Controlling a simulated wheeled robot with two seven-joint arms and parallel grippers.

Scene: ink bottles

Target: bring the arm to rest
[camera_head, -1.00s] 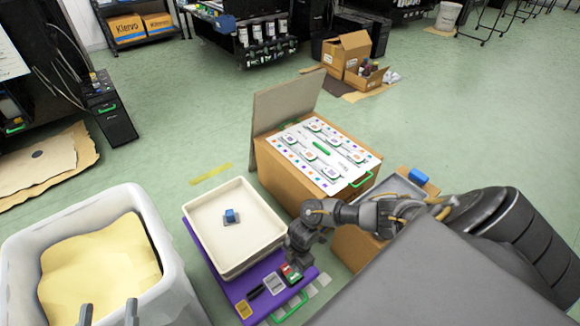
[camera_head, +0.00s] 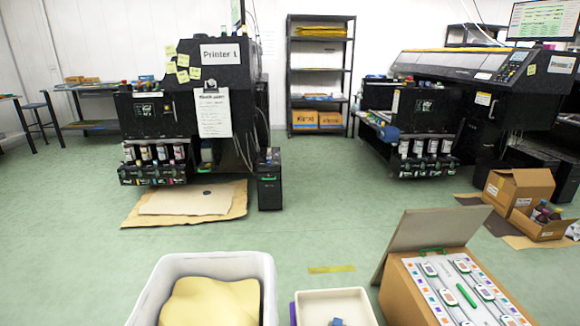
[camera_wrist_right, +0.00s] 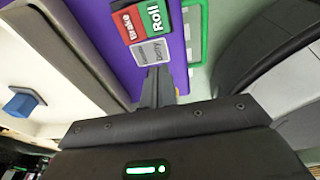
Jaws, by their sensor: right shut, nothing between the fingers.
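My right gripper (camera_wrist_right: 158,85) shows in the right wrist view, its fingers together and empty. It is above the purple mat (camera_wrist_right: 98,22), close to a grey label card (camera_wrist_right: 151,52) and a red and green card (camera_wrist_right: 135,20). At the left of that view is a cream tray (camera_wrist_right: 75,50) with a blue object (camera_wrist_right: 20,104) in it. Neither arm shows in the head view. My left gripper is in no current view.
Printer 1 (camera_head: 165,110) and another printer (camera_head: 480,75) stand beyond. The green floor between is mostly clear.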

